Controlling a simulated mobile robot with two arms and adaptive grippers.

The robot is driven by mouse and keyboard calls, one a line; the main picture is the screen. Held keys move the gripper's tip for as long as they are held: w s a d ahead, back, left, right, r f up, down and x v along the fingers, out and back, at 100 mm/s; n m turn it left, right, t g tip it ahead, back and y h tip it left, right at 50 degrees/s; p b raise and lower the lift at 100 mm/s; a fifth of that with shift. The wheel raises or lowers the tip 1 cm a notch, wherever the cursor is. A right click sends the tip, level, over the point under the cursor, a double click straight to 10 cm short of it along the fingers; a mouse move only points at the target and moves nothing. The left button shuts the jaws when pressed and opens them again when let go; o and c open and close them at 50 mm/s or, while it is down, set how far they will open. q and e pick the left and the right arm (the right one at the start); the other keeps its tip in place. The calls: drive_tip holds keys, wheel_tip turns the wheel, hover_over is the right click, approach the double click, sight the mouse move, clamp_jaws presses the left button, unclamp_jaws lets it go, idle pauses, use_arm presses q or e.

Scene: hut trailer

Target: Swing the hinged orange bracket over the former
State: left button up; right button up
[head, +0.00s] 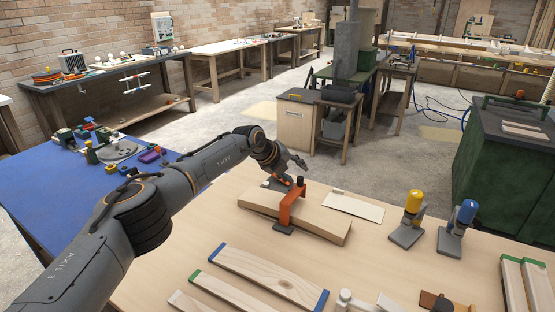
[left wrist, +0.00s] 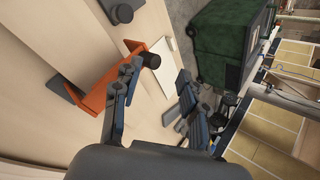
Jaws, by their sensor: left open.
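The orange bracket (head: 285,210) stands at the middle of the wooden former (head: 322,222), a long pale block on the table. Its dark foot plate is at the former's near side, and its upper part reaches up and across toward a black knob. Whether it lies fully over the former is hard to tell. My left gripper (head: 288,170) is just behind the bracket's top. In the left wrist view the gripper (left wrist: 157,80) is open, one finger close beside the orange bracket (left wrist: 97,98) and the black knob between the fingers' directions. Contact cannot be told. My right gripper is not in view.
Boards with blue ends (head: 270,277) and green ends lie at the table's front. A yellow-topped clamp (head: 412,205) and a blue-topped one (head: 465,215) stand to the right. A thin pale sheet (head: 353,206) lies behind the former. A blue table (head: 60,190) is at left.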

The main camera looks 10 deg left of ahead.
use_arm(q)
drive_tip(key=v, duration=0.9)
drive_tip(key=shift+r, duration=0.2)
